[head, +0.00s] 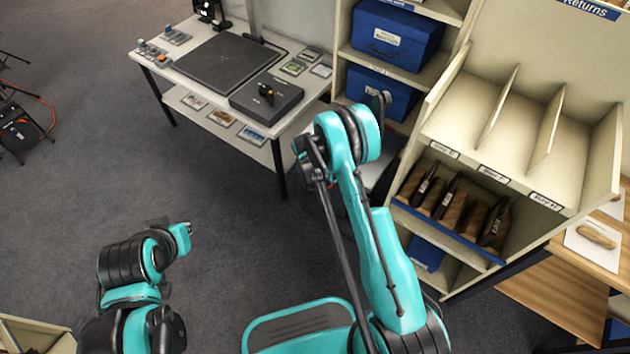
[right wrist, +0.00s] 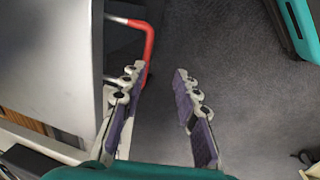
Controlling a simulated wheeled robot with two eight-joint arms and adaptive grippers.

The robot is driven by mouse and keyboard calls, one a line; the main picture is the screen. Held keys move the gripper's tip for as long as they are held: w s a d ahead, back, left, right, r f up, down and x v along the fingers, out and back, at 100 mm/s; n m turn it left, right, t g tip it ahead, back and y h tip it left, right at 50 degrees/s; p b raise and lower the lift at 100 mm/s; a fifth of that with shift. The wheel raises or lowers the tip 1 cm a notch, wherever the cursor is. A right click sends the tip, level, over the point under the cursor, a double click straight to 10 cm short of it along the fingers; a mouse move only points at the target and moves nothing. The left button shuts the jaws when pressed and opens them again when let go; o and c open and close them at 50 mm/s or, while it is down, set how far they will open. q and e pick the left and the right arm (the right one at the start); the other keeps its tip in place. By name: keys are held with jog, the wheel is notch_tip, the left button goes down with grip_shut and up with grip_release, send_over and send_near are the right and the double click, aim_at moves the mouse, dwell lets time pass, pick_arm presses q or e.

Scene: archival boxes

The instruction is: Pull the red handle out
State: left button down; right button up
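The red handle (right wrist: 150,42) is a bent bar at the top of the right wrist view. It joins a pale metal bar beside a grey-white panel (right wrist: 50,60). My right gripper (right wrist: 158,76) is open, with nothing between its fingers. The handle's lower end reaches down beside the left finger's tip; I cannot tell whether they touch. In the head view my right arm reaches up the middle, and it hides its gripper and the handle. My left arm is bent at the lower left, and its gripper does not show.
A white table (head: 147,65) with a dark scale plate (head: 215,62) and a black box (head: 267,97) stands at the back. At right is a shelf unit (head: 507,185) with empty slots and brown folders. Blue boxes (head: 397,37) sit on shelves behind. Grey floor lies open at left.

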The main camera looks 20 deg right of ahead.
jog(key=r, duration=0.1)
jog(key=r+p, duration=0.1)
jog(key=r, duration=0.1)
jog(key=r+p, duration=0.1)
jog(key=shift+s+a+r, duration=0.2)
jog(key=shift+s+a, duration=0.05)
jog(key=shift+a, duration=0.1)
jog(key=shift+b, duration=0.3)
notch_tip(320, 180, up, 12)
jog(key=s+a, duration=0.1)
jog(key=a, duration=0.1)
jog(key=shift+s+f, duration=0.15)
jog(key=shift+s, duration=0.1)
dwell(0.4)
